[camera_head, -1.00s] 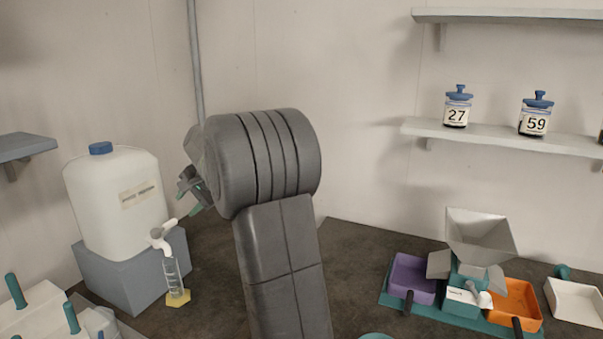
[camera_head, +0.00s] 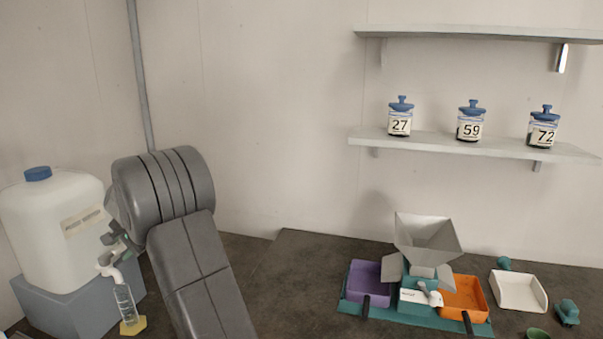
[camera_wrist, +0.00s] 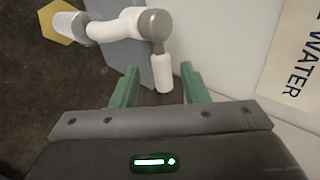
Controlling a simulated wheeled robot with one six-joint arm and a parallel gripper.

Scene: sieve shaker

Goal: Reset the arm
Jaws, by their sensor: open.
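My gripper (camera_wrist: 155,85) shows in the wrist view with its two green fingers apart and nothing held between them. In the head view my gripper (camera_head: 118,238) is small and partly hidden behind my grey arm, close to the container's right side and above the spigot (camera_head: 108,268).
The white water container (camera_head: 55,235) stands on a grey block (camera_head: 75,305), with a clear cylinder (camera_head: 124,302) on a yellow base under the spigot. A purple tray (camera_head: 367,283), hopper (camera_head: 428,238) and orange tray (camera_head: 465,297) stand right. Numbered jars (camera_head: 470,122) line the shelf (camera_head: 440,145).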

